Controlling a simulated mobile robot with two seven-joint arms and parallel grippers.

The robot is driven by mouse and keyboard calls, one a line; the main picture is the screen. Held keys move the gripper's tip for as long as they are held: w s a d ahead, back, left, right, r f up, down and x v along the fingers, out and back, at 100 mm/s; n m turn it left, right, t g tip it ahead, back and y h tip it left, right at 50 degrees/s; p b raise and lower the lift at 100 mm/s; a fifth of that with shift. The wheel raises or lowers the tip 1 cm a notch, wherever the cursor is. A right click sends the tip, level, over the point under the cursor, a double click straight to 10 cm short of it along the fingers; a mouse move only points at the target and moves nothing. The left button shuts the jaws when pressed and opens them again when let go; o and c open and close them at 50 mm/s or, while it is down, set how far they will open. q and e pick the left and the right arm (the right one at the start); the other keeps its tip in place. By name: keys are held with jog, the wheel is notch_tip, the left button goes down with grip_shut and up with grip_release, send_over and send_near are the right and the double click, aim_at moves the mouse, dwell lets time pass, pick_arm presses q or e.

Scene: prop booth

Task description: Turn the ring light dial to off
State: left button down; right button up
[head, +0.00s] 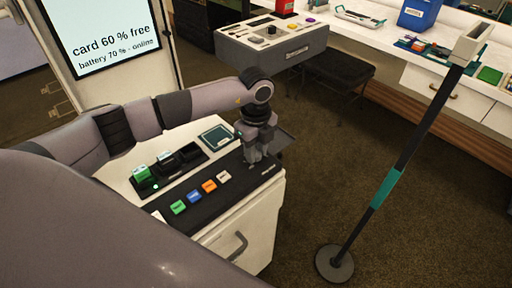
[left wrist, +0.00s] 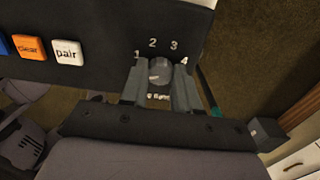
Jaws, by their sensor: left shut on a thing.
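The ring light dial (left wrist: 160,72) is a round grey knob on the dark panel (left wrist: 100,22). Numbers 1, 2, 3 and 4 arc above it in the left wrist view. The label below it is partly covered by my fingers. I cannot tell clearly which mark the dial points to. My left gripper (left wrist: 160,88) has its two fingers closed on either side of the dial. In the head view the left gripper (head: 256,157) points down at the right end of the panel (head: 240,179) and hides the dial. My right gripper is in neither view.
Green, blue, orange (head: 209,186) and white (head: 224,177) buttons line the panel left of the gripper. Behind them is a black holder with green-topped items (head: 142,173). A stand with a round base (head: 334,263) rises from the floor at right.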

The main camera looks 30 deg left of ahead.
pick_arm(q)
jog(key=shift+r, duration=0.1)
dwell(0.4)
jog(key=c, duration=0.8)
grip_release()
notch_tip(320, 180, up, 7)
jog(key=shift+r, duration=0.1)
